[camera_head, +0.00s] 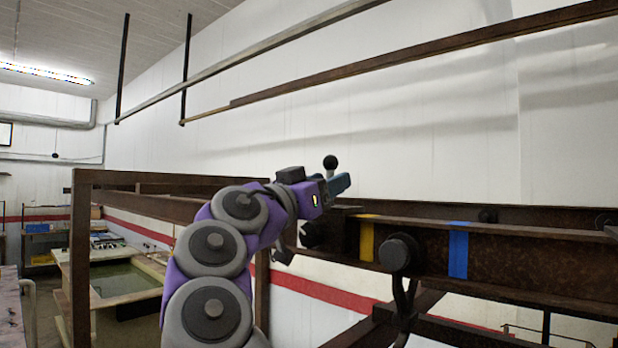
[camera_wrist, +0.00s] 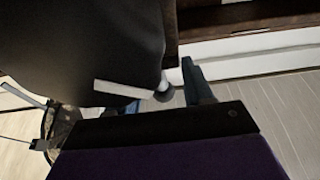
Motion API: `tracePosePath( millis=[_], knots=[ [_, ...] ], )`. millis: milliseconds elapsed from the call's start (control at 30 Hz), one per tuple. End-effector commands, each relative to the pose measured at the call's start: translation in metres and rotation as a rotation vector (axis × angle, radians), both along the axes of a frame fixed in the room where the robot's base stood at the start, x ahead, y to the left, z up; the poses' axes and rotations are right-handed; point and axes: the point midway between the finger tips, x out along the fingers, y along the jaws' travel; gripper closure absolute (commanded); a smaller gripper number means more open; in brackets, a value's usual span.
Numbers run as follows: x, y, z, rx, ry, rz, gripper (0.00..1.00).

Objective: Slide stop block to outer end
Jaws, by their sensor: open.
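A rusty rail (camera_head: 500,262) runs to the right in the head view, with a yellow band (camera_head: 367,240) and a blue band (camera_head: 458,250). A dark round-faced piece (camera_head: 399,252) sits on it between the bands, perhaps the stop block, with a dark hook-like part hanging below. My gripper (camera_head: 338,184) is open, above and left of this piece and apart from it. A black ball on a short stem (camera_head: 330,162) shows at the fingers; its mounting is hidden. In the wrist view a dark ball (camera_wrist: 163,92) lies near the blue-grey finger (camera_wrist: 196,82); I cannot tell whether they touch.
A large dark form (camera_wrist: 85,45) fills the wrist view's upper left. A rusty frame post (camera_head: 80,260) stands left of my arm, with a green-filled basin (camera_head: 125,280) behind. Long bars (camera_head: 400,70) hang overhead. Space above the rail looks clear.

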Motion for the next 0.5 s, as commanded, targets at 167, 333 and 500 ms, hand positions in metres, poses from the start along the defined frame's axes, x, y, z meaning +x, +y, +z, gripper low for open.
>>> tracePosePath(
  millis=[167,333,500],
  knots=[
    [-0.0021,-0.0030,-0.0001,0.000,-0.004,-0.008,0.49],
    [-0.0036,0.0006,-0.0032,-0.006,-0.006,-0.007,0.49],
    [-0.0055,-0.0053,-0.0032,-0.008,-0.005,-0.005,0.49]
  ],
)
